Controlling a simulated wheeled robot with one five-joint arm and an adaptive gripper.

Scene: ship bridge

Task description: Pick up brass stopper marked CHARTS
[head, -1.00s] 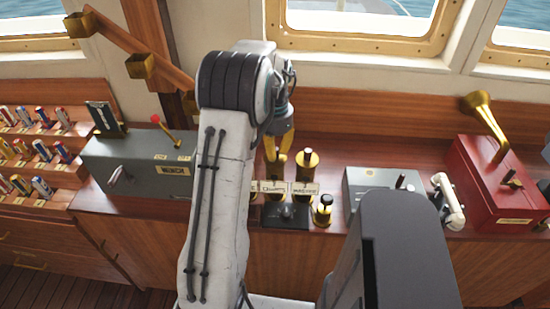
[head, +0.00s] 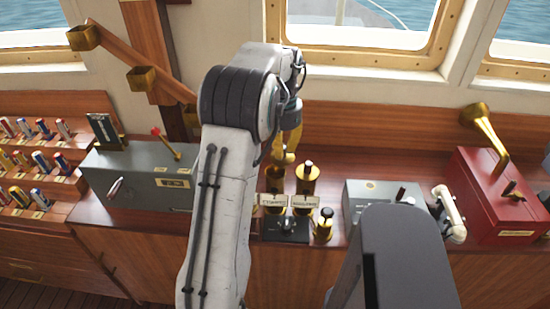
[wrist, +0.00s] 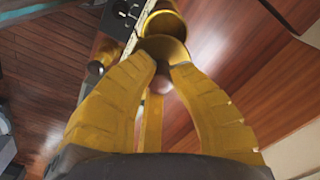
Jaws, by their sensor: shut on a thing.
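My gripper (head: 284,158) is at the brass voice pipes on the wooden counter, its yellow fingers pointing down. In the wrist view the fingertips (wrist: 163,60) are closed on a round brass stopper (wrist: 163,48). The stopper is small and partly hidden by the fingers in the head view. Just below and in front of the gripper, the left brass pipe (head: 276,174) shows a dark, open-looking mouth. In the wrist view a brass cup rim (wrist: 166,24) lies just beyond the stopper. A label plate (head: 272,200), apparently CHARTS, stands before this pipe.
A second brass pipe (head: 307,180) with its stopper in stands close at the right, behind another label plate (head: 305,201). A small brass stopper (head: 324,224) stands in front. Grey boxes (head: 140,180) and a red box (head: 498,195) flank the pipes. The window wall is behind.

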